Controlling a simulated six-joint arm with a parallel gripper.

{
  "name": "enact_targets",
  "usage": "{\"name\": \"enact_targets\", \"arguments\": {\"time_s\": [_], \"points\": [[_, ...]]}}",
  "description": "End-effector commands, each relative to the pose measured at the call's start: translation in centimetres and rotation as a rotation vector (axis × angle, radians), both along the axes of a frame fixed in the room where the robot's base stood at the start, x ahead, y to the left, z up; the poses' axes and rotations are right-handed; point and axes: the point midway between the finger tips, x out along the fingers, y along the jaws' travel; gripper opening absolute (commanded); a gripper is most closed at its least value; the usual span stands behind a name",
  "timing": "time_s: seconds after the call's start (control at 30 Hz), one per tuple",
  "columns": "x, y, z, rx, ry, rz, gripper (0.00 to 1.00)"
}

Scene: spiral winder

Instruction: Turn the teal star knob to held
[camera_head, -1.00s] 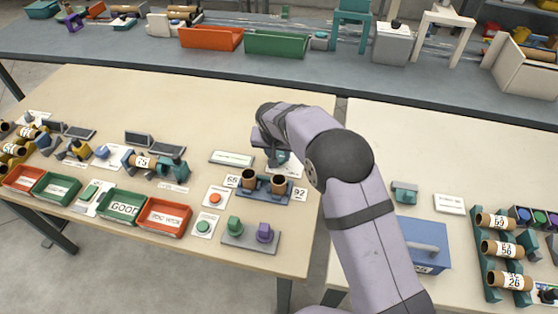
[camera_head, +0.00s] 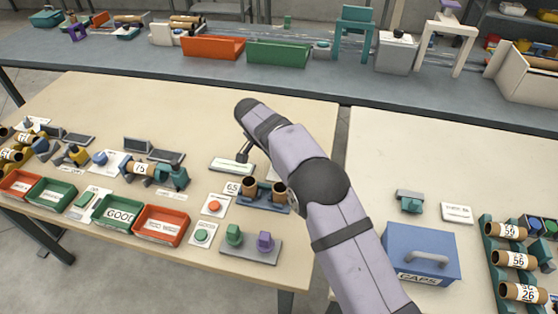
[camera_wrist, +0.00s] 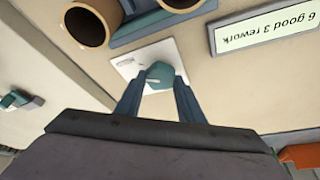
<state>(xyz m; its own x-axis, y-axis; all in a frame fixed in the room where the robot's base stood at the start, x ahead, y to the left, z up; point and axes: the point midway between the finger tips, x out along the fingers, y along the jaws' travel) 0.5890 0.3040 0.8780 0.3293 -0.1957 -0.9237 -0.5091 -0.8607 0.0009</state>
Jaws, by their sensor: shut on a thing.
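In the wrist view, the teal star knob (camera_wrist: 163,74) stands on a pale plate (camera_wrist: 124,68) with small print too blurred to read. A pale mark shows on the left of the knob's face. My gripper (camera_wrist: 158,88) is shut on the knob, one blue-grey finger on each side.
A holder (camera_head: 277,207) with two brown tubes (camera_head: 249,188) stands close by the knob. A display (camera_wrist: 266,30) reads "6 good 3 rework". A second teal knob (camera_head: 410,201) and a blue caps box (camera_head: 420,250) are on the right table.

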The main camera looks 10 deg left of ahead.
Motion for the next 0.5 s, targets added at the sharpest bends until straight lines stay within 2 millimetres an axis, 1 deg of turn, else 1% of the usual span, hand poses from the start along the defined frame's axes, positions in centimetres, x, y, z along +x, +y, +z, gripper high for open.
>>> {"name": "enact_targets", "arguments": {"time_s": [0.33,0.37,0.4,0.43,0.5], "points": [[-0.04,0.0,-0.03,0.002,0.001,-0.008,0.12],[-0.04,0.0,-0.02,0.002,0.001,-0.008,0.37],[-0.03,-0.01,-0.03,0.002,0.001,-0.008,0.47],[-0.03,-0.02,-0.03,0.002,0.001,-0.008,0.54],[-0.02,-0.01,-0.03,0.003,0.001,-0.007,0.54]]}}
